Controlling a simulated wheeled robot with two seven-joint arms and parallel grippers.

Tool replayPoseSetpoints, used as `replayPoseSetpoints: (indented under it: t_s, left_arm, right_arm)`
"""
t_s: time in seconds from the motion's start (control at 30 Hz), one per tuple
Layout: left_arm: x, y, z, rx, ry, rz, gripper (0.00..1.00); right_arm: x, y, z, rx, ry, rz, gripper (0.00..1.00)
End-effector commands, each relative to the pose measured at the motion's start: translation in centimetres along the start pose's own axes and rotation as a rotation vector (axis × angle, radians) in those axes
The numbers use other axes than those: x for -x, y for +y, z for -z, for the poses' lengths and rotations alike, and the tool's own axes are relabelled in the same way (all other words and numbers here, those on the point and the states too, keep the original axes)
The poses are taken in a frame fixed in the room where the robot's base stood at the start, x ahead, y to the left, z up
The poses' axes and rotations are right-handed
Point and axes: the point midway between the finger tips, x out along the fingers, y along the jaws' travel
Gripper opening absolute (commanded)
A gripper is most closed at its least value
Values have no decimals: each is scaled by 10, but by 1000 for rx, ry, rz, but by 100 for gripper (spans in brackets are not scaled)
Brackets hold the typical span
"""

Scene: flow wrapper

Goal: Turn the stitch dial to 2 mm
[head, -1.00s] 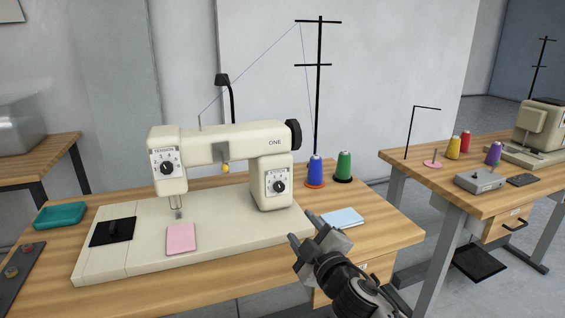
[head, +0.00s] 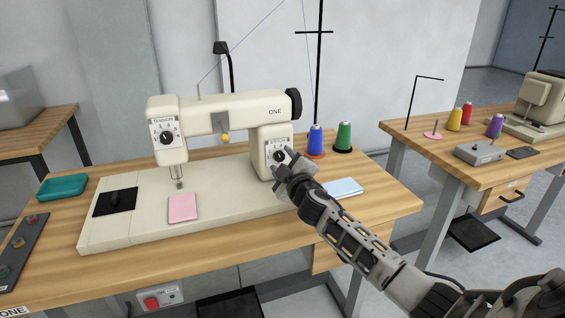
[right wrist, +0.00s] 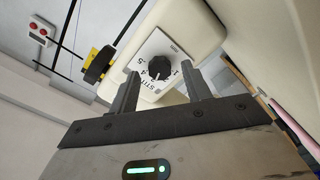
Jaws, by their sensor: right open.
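The stitch dial is a black round knob (right wrist: 159,68) on a white numbered plate (right wrist: 160,47). In the head view the dial (head: 279,157) sits on the right pillar of the cream sewing machine (head: 236,105), partly behind my gripper. My right gripper (head: 284,172) is in front of the dial. In the right wrist view its two fingers (right wrist: 158,92) are open, with the dial showing between and beyond their tips. I cannot tell whether they touch it. The dial's exact setting is too small to read surely. My left gripper is not in view.
A second dial, marked tension (head: 166,137), is on the machine's left head. A pink cloth (head: 183,208) lies on the machine bed. Blue (head: 316,142) and green (head: 344,137) thread cones stand behind the light blue cloth (head: 344,187). Another table (head: 440,160) stands at right.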

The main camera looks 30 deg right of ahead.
Motion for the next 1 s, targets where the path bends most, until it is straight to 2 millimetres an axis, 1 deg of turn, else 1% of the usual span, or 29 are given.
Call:
replayPoseSetpoints:
  t_s: [0.1,0.37,0.4,0.47,0.5,0.53,0.57,0.8,1.0]
  left_arm:
    - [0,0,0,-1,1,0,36]
    - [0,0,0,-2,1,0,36]
    - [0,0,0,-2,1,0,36]
    - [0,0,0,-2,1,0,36]
    - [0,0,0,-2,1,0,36]
    - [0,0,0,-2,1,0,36]
    - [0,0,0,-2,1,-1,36]
    - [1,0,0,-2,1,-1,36]
    - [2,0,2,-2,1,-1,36]
  right_arm:
    - [-6,0,0,0,1,0,48]
    - [-7,0,1,-1,1,1,48]
    - [-7,0,0,-1,1,1,43]
    - [-7,0,0,-1,1,1,26]
    - [-7,0,0,-1,1,1,15]
    - [-7,0,0,-1,1,1,7]
    - [-7,0,0,-1,1,1,4]
    - [-7,0,0,12,1,1,4]
    - [-7,0,0,87,0,1,4]
